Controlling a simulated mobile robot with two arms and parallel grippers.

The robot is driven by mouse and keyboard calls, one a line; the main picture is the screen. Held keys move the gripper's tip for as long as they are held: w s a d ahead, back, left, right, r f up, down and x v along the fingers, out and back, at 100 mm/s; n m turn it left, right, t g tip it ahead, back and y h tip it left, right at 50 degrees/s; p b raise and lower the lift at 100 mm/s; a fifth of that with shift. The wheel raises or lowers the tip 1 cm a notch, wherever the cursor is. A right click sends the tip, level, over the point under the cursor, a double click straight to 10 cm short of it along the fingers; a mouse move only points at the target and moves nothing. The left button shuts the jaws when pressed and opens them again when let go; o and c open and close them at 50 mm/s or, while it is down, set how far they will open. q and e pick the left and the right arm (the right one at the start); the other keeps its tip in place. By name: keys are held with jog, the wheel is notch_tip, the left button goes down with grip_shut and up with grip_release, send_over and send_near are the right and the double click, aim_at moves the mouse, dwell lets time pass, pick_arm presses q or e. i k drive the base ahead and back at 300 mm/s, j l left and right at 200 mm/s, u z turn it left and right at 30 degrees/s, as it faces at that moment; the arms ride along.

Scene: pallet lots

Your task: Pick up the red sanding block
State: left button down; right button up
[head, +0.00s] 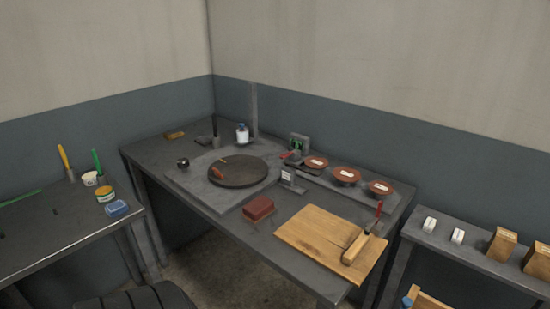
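A dark red rectangular block (258,207), which looks like the red sanding block, lies on the grey corner workbench (215,203) near its front edge. It sits just left of a light wooden board (310,228) and in front of a round dark disc (238,172). Its top and front faces show, and nothing covers it. Neither of my grippers is in view.
Several reddish round dishes (347,175) stand at the back right. A side table (60,232) at left holds a blue block (116,208) and tins. A dark ribbed object (140,298) is at the bottom edge.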

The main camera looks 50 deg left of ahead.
aim_at(256, 211)
jog(key=u, duration=1.8)
jog(key=i+l+u, duration=0.1)
jog(key=u, duration=0.35)
